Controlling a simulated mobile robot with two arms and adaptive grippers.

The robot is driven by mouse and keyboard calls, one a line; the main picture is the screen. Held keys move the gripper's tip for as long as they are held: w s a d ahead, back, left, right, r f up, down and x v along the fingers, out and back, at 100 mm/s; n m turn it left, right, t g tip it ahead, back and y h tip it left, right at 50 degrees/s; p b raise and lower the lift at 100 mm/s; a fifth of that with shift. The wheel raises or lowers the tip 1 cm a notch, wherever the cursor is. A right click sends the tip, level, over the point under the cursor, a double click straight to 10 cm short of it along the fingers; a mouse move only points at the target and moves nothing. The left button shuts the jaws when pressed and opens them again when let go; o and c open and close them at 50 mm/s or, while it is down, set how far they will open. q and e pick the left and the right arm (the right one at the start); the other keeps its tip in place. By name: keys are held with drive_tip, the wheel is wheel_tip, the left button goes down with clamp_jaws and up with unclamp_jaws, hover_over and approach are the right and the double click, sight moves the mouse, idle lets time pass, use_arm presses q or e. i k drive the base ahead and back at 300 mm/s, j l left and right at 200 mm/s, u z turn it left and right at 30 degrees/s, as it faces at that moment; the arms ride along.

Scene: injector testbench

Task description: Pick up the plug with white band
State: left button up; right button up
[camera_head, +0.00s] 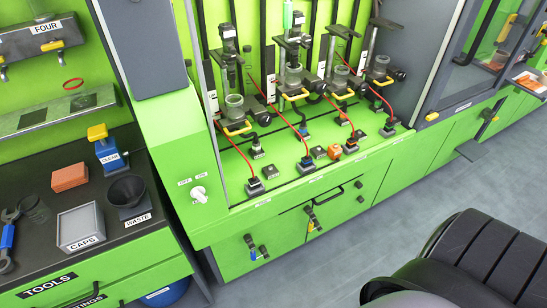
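Several dark plugs on red cables stand on the green bench floor. One is at the front left (255,187), one near the middle (306,164), one further right (358,137) and one at the far right (389,131). They are too small for me to tell which has a white band.
Injector holders with glass cups (234,104) and yellow handles stand behind the plugs. A small orange block (335,152) is among them. At left, a black worktop holds a caps box (80,228), a waste cup (127,192) and a sponge-like block (69,176).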

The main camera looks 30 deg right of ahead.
sight(254, 183)
drive_tip(key=z, duration=0.9)
